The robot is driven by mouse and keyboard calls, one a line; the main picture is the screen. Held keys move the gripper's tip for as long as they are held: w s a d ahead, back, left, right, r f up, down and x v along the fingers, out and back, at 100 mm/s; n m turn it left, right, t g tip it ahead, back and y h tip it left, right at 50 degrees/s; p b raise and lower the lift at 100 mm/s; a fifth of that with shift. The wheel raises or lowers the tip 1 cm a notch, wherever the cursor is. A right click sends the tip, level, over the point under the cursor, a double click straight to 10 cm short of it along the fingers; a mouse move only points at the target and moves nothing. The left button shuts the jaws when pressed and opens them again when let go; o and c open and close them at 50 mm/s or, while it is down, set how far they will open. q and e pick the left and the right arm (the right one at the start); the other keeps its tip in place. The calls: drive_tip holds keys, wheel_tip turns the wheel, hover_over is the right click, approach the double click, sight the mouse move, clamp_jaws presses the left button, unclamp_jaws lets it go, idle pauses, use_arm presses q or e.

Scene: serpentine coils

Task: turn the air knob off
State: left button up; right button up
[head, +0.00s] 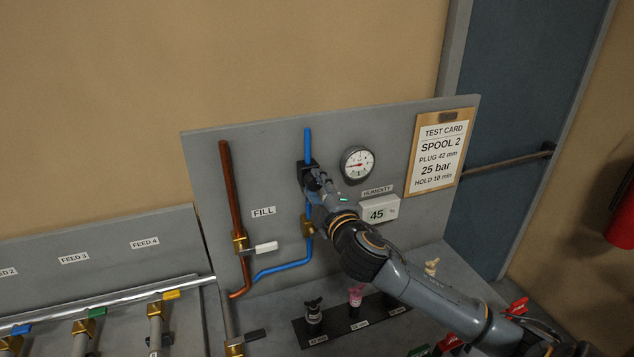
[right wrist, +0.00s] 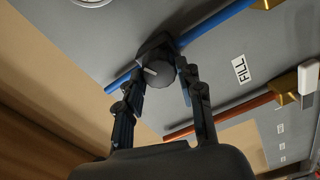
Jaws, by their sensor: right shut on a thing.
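The air knob is a dark round knob with a pale pointer mark on a black body on the blue pipe; it shows in the right wrist view (right wrist: 157,73). In the head view the black body (head: 305,168) shows on the blue pipe (head: 308,142), and my gripper partly covers it. My right gripper (head: 317,181) reaches up to it from the lower right. In the right wrist view its two fingers (right wrist: 158,79) are on either side of the knob, shut on it. My left gripper is not in view.
A pressure gauge (head: 357,164) and a humidity display (head: 379,211) are close right of my gripper. A copper pipe (head: 232,195) and a white-handled valve (head: 265,247) are on the left of the panel. Plugs (head: 314,313) stand on a black strip below my arm.

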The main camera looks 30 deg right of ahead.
drive_tip(key=n+p, duration=0.1)
drive_tip(key=n, duration=0.3)
drive_tip(key=shift+n, duration=0.3)
drive_tip(key=n, duration=0.3)
drive_tip(key=shift+f+n, duration=0.2)
drive_tip(key=shift+n, duration=0.2)
drive_tip(key=shift+f+n, duration=0.1)
drive_tip(key=shift+n, duration=1.9)
drive_tip(key=o, duration=1.2)
drive_tip(key=shift+s, duration=0.1)
drive_tip(key=v, duration=1.1)
drive_tip(key=shift+s+a, duration=0.2)
drive_tip(key=shift+s, duration=0.2)
